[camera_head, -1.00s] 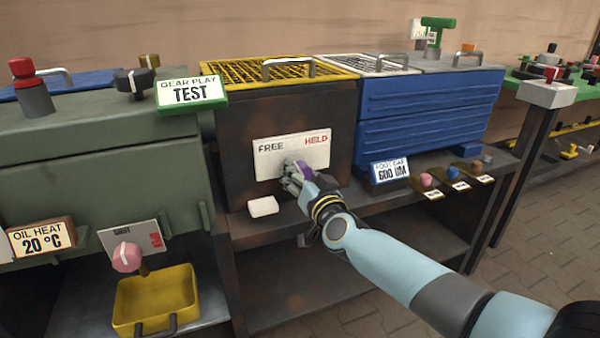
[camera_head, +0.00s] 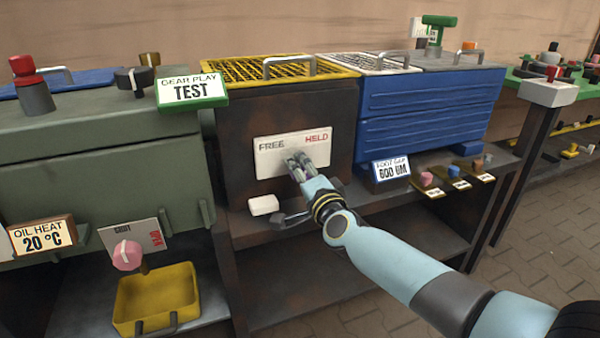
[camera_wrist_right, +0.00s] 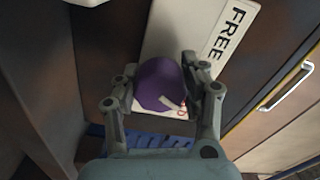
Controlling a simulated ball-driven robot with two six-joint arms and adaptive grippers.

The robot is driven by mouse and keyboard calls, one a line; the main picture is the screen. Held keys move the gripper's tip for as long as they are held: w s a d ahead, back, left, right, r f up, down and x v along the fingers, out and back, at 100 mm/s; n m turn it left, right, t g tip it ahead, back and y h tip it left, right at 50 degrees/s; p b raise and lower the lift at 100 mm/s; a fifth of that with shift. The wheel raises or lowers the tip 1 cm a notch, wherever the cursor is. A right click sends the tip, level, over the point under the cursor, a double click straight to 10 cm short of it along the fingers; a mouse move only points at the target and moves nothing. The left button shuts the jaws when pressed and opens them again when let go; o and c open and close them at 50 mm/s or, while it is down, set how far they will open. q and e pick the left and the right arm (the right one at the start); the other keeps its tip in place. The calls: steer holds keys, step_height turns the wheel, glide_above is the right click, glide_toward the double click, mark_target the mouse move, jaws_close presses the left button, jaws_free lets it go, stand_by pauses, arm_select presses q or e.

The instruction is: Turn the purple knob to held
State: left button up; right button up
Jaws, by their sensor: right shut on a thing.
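The purple knob (camera_wrist_right: 158,82) sits on a white plate (camera_wrist_right: 182,28) and has a white pointer mark near its lower right edge in the right wrist view. The plate also shows in the head view (camera_head: 268,163) on the dark front of a box, with FREE at left and HELD in red at right. My right gripper (camera_head: 300,164) is at the plate and hides the knob in the head view. In the right wrist view its fingers (camera_wrist_right: 160,95) close on both sides of the knob. My left gripper is in neither view.
A small white block (camera_head: 263,205) lies on the ledge below the plate. The blue box (camera_head: 425,105) stands to the right, with small coloured knobs (camera_head: 452,172) below it. A pink knob (camera_head: 127,255) and yellow tray (camera_head: 155,295) are at lower left.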

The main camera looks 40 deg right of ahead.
steer(key=shift+m, duration=1.2)
steer(key=o, duration=1.2)
steer(key=shift+s, duration=0.15)
steer(key=v, duration=1.1)
steer(key=shift+s, duration=0.35)
